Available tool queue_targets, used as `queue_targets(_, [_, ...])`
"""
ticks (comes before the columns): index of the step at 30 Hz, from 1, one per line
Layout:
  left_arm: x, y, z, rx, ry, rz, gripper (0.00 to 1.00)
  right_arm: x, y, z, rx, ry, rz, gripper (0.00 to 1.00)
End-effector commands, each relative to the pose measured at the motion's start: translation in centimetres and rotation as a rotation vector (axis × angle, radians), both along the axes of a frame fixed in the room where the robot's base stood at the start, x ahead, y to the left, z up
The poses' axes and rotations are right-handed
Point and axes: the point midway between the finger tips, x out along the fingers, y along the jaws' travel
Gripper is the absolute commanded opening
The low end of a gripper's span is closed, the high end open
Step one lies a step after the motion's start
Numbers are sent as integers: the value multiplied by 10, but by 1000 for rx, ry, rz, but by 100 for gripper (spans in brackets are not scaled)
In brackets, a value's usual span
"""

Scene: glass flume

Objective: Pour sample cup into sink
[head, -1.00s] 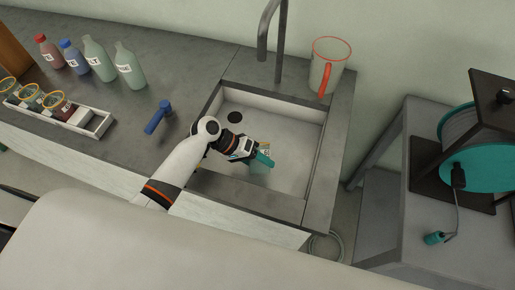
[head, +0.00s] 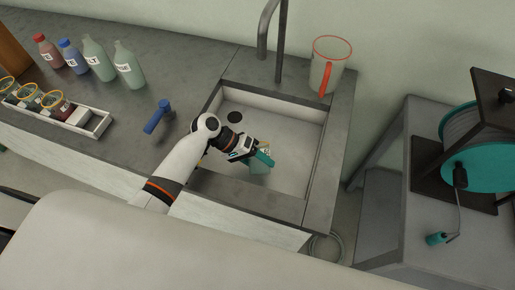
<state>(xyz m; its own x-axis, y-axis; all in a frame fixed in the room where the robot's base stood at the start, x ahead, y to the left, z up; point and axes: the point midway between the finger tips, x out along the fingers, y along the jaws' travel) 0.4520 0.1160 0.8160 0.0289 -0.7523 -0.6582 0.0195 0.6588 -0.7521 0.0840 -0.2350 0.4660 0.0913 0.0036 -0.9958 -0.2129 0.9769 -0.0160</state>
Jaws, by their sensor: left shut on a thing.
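The sink (head: 313,160) is a pale basin set in the dark counter, with a round dark drain (head: 235,117) near its back left. My left gripper (head: 262,157), with teal fingers, reaches over the sink from the left. It is shut on the sample cup (head: 266,149), which is mostly hidden by the fingers; a bit of its orange edge and pale wall shows. The cup is over the basin and looks tilted. I cannot make out its contents or any stream. My right gripper is not in view.
A tall faucet (head: 283,45) and a clear red-rimmed jug (head: 328,66) stand behind the sink. A white rack (head: 99,124) with cups and several bottles (head: 96,60) stand further left. A reel (head: 478,155) sits at right.

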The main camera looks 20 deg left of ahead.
Motion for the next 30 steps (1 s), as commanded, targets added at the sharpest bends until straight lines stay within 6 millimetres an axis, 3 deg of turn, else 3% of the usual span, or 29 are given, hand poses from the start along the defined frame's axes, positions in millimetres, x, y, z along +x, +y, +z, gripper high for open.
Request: queue_targets(30, [8,3,-2,-33,88,0,28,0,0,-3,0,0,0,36])
